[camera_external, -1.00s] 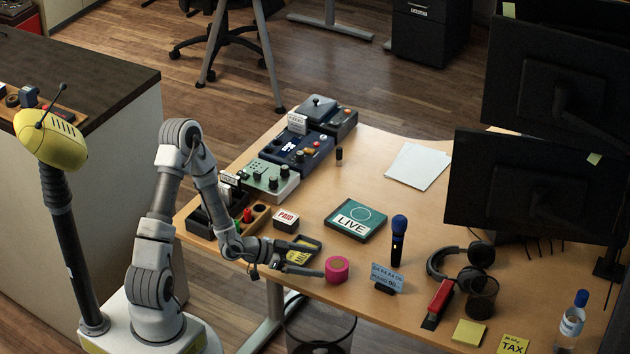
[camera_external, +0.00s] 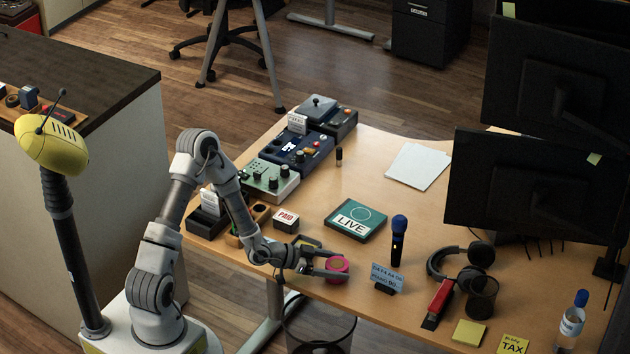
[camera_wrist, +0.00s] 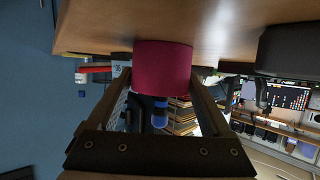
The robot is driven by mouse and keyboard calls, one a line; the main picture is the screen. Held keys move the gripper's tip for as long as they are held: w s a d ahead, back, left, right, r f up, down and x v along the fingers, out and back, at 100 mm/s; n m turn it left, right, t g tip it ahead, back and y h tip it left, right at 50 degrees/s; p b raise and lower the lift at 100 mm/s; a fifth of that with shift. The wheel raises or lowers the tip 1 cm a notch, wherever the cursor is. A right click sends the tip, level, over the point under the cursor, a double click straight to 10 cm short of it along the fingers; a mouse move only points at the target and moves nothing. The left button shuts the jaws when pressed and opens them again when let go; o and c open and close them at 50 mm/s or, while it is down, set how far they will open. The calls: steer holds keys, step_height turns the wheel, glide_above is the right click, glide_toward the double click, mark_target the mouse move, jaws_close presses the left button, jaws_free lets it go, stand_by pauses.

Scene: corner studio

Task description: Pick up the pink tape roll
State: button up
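The pink tape roll (camera_external: 338,271) stands near the front edge of the desk. In the wrist view the tape roll (camera_wrist: 162,68) fills the space just ahead of and between my fingers. My gripper (camera_external: 338,264) is low over the desk, with its fingers spread and pointing at the roll, one on each side. In the wrist view my gripper (camera_wrist: 161,78) looks open, its fingertips beside the roll's sides. Whether either finger touches the roll is hard to tell.
A small blue sign (camera_external: 386,278) and a blue microphone (camera_external: 398,240) stand right of the roll. A PAID box (camera_external: 286,220) and LIVE box (camera_external: 356,221) are behind my gripper. A waste bin (camera_external: 320,328) is below the desk edge (camera_external: 400,333).

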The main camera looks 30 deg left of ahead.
steer(key=c, duration=1)
